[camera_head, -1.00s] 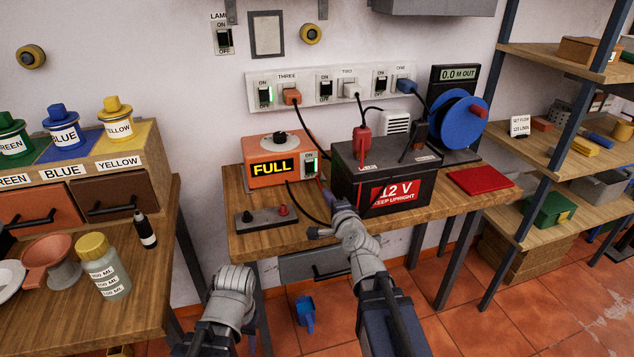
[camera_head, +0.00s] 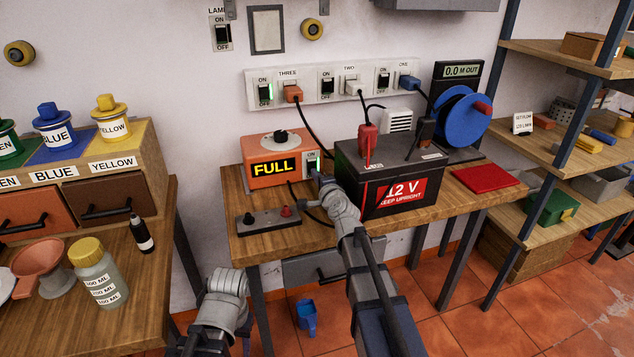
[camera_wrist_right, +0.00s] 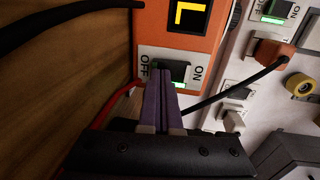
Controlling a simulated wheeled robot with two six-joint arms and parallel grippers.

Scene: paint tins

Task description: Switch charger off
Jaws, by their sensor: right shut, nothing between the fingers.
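The charger (camera_head: 270,168) is an orange box on the small workbench, with a yellow "FULL" display and a black knob on top. Its rocker switch (camera_head: 311,165) is on the right of its front; in the right wrist view the switch (camera_wrist_right: 178,72) sits between OFF and ON labels and shows green light. My right gripper (camera_head: 318,181) is shut and empty, its fingertips at the lower part of the switch. In the wrist view its purple fingers (camera_wrist_right: 164,76) overlap the switch; whether they touch it I cannot tell. Of my left arm only a grey link shows; its fingers are hidden.
A black 12 V battery (camera_head: 390,180) stands just right of the charger, close beside my right arm. A grey terminal block (camera_head: 265,221) lies in front. A red cable and black cables run nearby. A power strip (camera_head: 335,83) is on the wall behind.

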